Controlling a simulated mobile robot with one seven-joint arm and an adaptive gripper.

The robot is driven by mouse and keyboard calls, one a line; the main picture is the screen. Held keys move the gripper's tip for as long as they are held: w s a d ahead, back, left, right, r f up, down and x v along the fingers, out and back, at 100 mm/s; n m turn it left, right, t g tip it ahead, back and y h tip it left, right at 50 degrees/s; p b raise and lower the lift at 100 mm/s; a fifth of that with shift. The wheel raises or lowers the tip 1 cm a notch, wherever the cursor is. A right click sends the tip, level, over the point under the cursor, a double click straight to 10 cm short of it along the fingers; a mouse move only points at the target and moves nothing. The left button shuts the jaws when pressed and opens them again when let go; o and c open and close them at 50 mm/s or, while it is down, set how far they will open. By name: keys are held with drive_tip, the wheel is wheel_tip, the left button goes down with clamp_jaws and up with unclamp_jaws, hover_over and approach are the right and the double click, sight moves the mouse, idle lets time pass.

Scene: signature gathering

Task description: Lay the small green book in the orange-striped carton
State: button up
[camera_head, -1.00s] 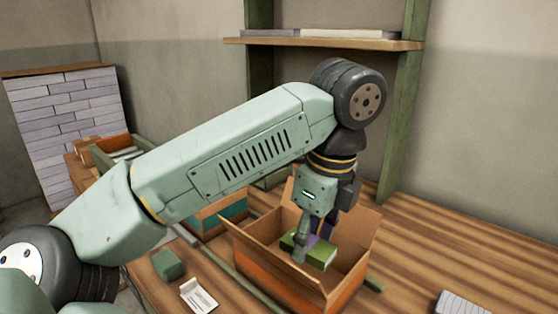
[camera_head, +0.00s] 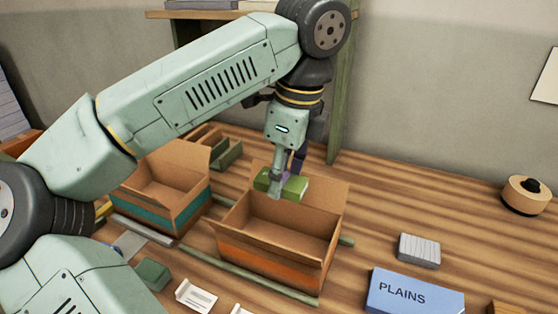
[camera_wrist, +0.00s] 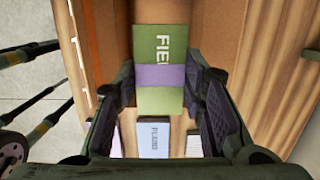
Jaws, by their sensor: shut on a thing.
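The small green book (camera_head: 292,187) has a purple band, and in the wrist view (camera_wrist: 158,102) it shows part of a title, "FIE". My gripper (camera_head: 284,178) is shut on it, with a finger on either side in the wrist view (camera_wrist: 162,85). In the head view the book overlaps the back-left rim of the orange-striped carton (camera_head: 262,263). It appears at or above rim height. The carton stands open with its flaps out, and its visible floor is bare. My gripper hides part of the book.
A teal-striped open carton (camera_head: 187,205) stands to the left. Green rails flank the carton.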

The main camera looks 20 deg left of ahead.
drive_tip(key=b, duration=0.9)
hover_over(281, 242)
drive_tip(key=s, duration=0.2)
drive_tip(key=f, duration=0.9)
drive_tip(key=d+f, duration=0.1)
drive_tip(key=f, duration=0.3)
drive_tip(key=shift+s+f, duration=0.1)
drive_tip(key=shift+f, duration=0.3)
drive_tip(key=shift+f+b, duration=1)
drive_tip(key=shift+b, duration=0.1)
drive_tip(key=shift+f+b, duration=0.65)
drive_tip(key=o, duration=1.3)
